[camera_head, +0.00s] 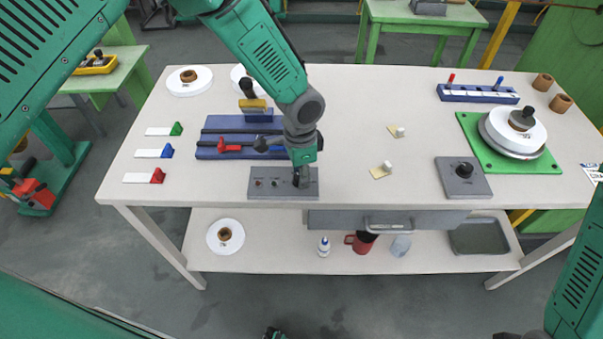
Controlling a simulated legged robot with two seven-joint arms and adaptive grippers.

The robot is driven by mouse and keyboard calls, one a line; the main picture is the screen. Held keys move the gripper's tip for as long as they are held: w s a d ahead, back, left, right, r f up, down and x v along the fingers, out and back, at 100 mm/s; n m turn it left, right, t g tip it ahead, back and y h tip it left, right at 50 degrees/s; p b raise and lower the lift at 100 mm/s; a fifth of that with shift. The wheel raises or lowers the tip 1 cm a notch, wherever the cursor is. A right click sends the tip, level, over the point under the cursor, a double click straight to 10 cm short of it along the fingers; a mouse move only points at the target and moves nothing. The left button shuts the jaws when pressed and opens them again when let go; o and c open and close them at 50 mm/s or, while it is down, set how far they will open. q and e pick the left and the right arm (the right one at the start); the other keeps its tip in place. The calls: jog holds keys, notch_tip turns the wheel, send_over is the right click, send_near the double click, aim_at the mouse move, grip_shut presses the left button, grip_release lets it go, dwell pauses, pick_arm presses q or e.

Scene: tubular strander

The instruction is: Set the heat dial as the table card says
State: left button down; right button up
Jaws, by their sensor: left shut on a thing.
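My left gripper (302,179) comes down from above onto a grey control panel (262,192) at the table's front edge. It is shut on a small dark knob at the panel's right end. The fingers hide most of the knob, so its setting cannot be read. Two small buttons show on the panel's left part. A second grey plate with a black round knob (464,170) sits at the right front. A white card with dark print (592,172) lies at the table's right edge; its text is cut off and unreadable. My right gripper is not clearly visible.
A blue fixture (207,153) with red and blue clamps lies behind the panel. White wedges with coloured ends (152,153) lie at left. A green plate (548,170) bears a white disc. A drawer (340,219) hangs below the front edge. The table's middle is mostly clear.

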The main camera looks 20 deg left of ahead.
pick_arm(q)
jog(key=shift+s+f, duration=0.15)
jog(key=shift+s, duration=0.05)
jog(key=c, duration=1.3)
grip_release()
jog(key=shift+o, duration=0.2)
jog(key=shift+w+a, duration=0.1)
jog(key=shift+w, duration=0.05)
jog(key=shift+w+r, duration=0.1)
jog(key=shift+r, duration=0.45)
notch_tip(320, 180, up, 11)
jog(key=shift+w, duration=0.2)
jog(key=shift+a+f, duration=0.1)
